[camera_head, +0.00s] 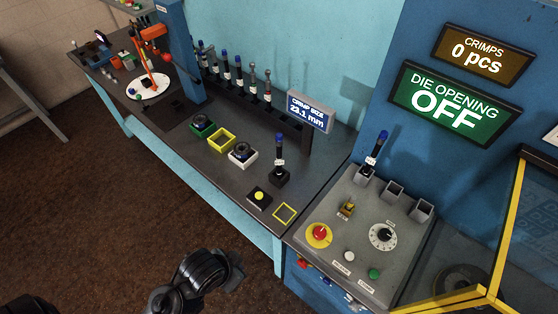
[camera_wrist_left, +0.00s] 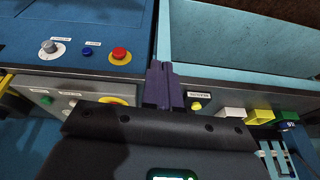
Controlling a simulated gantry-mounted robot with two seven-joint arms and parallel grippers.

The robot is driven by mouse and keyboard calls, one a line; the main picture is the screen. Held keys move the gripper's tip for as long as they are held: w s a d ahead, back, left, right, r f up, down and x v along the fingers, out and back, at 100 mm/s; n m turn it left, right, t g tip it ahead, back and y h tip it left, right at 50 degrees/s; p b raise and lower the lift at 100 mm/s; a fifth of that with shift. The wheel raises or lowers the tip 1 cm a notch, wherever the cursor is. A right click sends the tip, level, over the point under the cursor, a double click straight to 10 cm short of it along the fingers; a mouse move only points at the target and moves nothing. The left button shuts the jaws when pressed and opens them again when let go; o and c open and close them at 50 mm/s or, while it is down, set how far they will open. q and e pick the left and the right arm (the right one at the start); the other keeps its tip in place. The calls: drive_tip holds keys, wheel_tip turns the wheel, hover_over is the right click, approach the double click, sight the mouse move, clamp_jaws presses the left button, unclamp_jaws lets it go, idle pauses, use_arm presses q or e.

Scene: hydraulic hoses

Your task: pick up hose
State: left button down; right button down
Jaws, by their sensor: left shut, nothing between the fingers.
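Short dark hose-like pieces with white tags and blue or metal ends stand upright in a row (camera_head: 238,76) along the back of the bench in the head view. One blue-topped piece (camera_head: 279,152) stands in a black holder at the bench front. Another (camera_head: 375,152) stands in a slot of the grey control panel. I cannot tell which is the task's hose. My left gripper (camera_head: 236,269) is low in front of the bench, apart from all of them. Its dark fingers are together and empty in the left wrist view (camera_wrist_left: 160,84). My right gripper is out of view.
The dark bench top (camera_head: 180,131) carries green, yellow and white square holders and a yellow button (camera_head: 259,196). The grey panel (camera_head: 332,269) has a red knob, a dial and buttons. A yellow-framed guard (camera_head: 505,230) is at right. The brown floor is open at left.

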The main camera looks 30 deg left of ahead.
use_arm(q)
drive_tip(key=c, duration=1)
unclamp_jaws()
